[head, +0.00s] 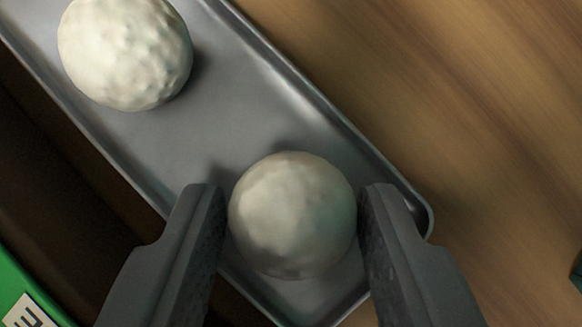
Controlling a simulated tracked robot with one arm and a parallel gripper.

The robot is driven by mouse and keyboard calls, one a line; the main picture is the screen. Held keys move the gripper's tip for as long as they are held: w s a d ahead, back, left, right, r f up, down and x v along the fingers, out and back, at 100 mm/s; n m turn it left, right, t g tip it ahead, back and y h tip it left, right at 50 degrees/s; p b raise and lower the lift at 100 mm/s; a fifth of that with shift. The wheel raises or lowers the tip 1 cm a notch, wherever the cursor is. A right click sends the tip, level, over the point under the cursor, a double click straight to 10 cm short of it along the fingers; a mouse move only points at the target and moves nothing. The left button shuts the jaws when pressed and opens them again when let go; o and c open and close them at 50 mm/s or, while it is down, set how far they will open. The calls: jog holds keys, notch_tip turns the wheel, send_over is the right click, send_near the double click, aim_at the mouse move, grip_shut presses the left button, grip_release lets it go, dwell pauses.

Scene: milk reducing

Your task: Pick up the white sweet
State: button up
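A round white sweet (292,216) with a slightly bumpy surface is at the near end of a grey metal tray (225,120). My gripper (292,212) has one finger on each side of this sweet. The fingers are spread about as wide as the sweet and lie very close to its sides. I cannot tell whether both fingers press on it. A second white sweet (125,52), more bumpy, sits in the tray at the upper left, away from my gripper.
The tray has a raised rim and lies diagonally on a brown wooden surface (470,110). A green object (25,290) with a white label is at the lower left. A dark area borders the tray's left side. The wood at the upper right is clear.

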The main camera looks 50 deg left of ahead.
jog(key=c, duration=0.6)
jog(key=shift+r, duration=0.1)
